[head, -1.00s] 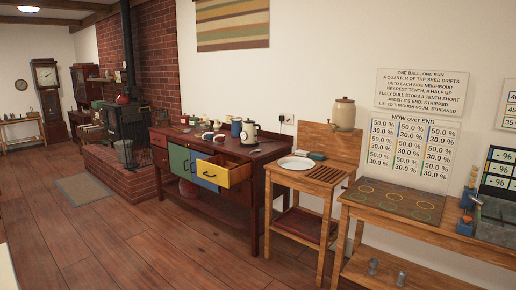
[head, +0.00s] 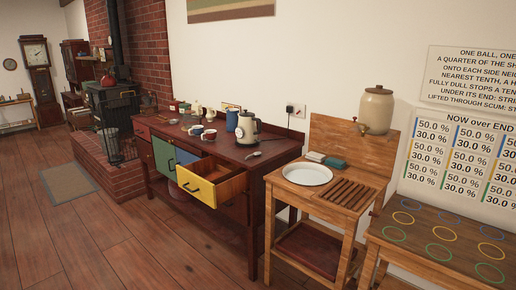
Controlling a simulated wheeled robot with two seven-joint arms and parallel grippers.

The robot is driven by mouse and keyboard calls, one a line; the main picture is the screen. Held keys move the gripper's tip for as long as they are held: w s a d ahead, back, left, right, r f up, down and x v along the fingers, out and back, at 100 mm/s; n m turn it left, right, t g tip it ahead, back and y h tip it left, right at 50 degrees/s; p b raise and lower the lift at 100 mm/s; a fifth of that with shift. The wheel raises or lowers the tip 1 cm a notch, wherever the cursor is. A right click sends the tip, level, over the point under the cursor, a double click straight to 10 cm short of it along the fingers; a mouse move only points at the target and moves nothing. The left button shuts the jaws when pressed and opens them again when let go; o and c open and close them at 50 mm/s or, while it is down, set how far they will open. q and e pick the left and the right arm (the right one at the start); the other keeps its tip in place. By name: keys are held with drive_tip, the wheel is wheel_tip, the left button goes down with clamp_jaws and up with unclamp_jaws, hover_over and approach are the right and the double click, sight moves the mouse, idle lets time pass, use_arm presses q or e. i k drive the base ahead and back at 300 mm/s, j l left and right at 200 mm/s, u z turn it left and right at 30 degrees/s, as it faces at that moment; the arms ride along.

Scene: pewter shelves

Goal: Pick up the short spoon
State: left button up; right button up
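No short spoon can be made out for certain. A small, thin, pale-ended utensil (head: 254,155) lies on the dark red sideboard (head: 275,148), near the right end of its top. It is too small to tell whether it is a spoon. The sideboard's yellow-fronted drawer (head: 197,187) is pulled open; little of its inside shows and I see no spoon in it. Neither of my grippers is in view.
A kettle (head: 247,127), a blue jug (head: 232,121) and several cups crowd the sideboard top. Right of it stands a wooden washstand (head: 283,183) with a white basin (head: 308,174). A low bench (head: 400,238) is further right. The wooden floor (head: 120,235) in front is clear.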

sight(256, 154)
drive_tip(key=i+l, duration=0.1)
drive_tip(key=i, duration=0.2)
drive_tip(key=i+l, duration=0.1)
drive_tip(key=i, duration=0.2)
drive_tip(key=i+j+z, duration=0.1)
drive_tip(key=z, duration=0.3)
drive_tip(key=j+z, duration=0.1)
drive_tip(key=z, duration=0.25)
drive_tip(key=i+j+z, duration=0.1)
drive_tip(key=z, duration=0.3)
drive_tip(key=i+j+z, duration=0.15)
drive_tip(key=j+z, duration=0.25)
drive_tip(key=j, duration=0.45)
drive_tip(key=j+z, duration=0.4)
drive_tip(key=j, duration=1.7)
